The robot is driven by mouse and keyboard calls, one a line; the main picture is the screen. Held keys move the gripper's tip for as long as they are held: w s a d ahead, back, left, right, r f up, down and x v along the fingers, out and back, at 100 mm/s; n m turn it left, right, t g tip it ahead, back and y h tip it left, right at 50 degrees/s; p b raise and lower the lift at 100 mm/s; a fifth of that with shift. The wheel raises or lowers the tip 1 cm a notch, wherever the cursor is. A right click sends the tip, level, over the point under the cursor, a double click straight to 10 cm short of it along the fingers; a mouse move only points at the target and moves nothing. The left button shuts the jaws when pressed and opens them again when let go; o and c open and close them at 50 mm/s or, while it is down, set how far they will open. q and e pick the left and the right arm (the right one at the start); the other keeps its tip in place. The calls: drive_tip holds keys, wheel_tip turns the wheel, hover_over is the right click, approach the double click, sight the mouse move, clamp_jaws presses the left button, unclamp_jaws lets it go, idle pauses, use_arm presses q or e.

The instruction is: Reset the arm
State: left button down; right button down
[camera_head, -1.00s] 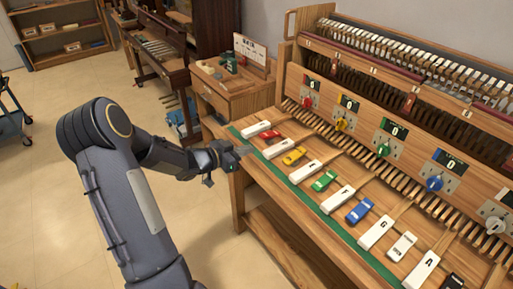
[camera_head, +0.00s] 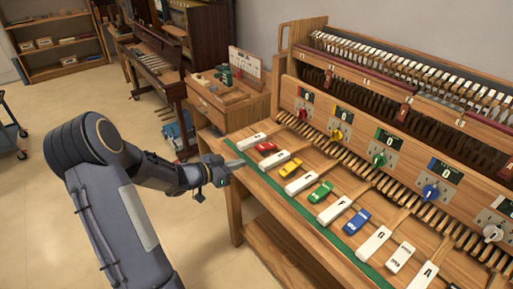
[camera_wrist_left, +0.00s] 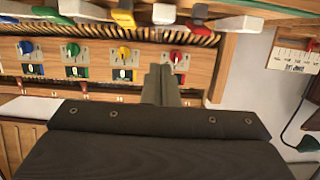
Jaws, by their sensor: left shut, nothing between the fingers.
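My left arm comes in from the left in the head view. Its gripper (camera_head: 236,164) is shut and empty, just off the far left end of the piano bench, close to the green strip. In the left wrist view the shut fingers (camera_wrist_left: 161,85) point toward the panel of coloured knobs. The wooden piano workbench (camera_head: 272,222) carries a row of white keys (camera_head: 301,182) with coloured blocks between them: red (camera_head: 266,147), yellow (camera_head: 284,170), green (camera_head: 319,192) and blue (camera_head: 356,222). My gripper appears apart from the keys. My right gripper is not in view.
Behind the keys stands a panel with knobs, among them a red one (camera_head: 302,114) and a yellow one (camera_head: 337,134). A small wooden desk (camera_head: 234,108) adjoins the bench's far end. A dark upright piano (camera_head: 152,62) stands beyond. The floor (camera_head: 60,105) at left is open.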

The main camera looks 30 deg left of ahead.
use_arm(q)
wheel_tip(320, 180, up, 8)
drive_tip(key=s+n+g+y, duration=0.1)
drive_tip(key=n+y, duration=0.2)
drive_tip(key=y, duration=0.3)
drive_tip(key=s+d+r+n+g+y, duration=0.2)
drive_tip(key=s+d+r+n, duration=0.1)
drive_tip(key=s, duration=0.5)
drive_tip(key=s+d+f+g+h, duration=0.3)
drive_tip(key=s+d+g+h, duration=0.2)
drive_tip(key=s+d, duration=1)
drive_tip(key=s, duration=0.4)
drive_tip(key=shift+d+f+h, duration=0.15)
drive_tip(key=shift+d+h, duration=0.15)
drive_tip(key=shift+h, duration=0.1)
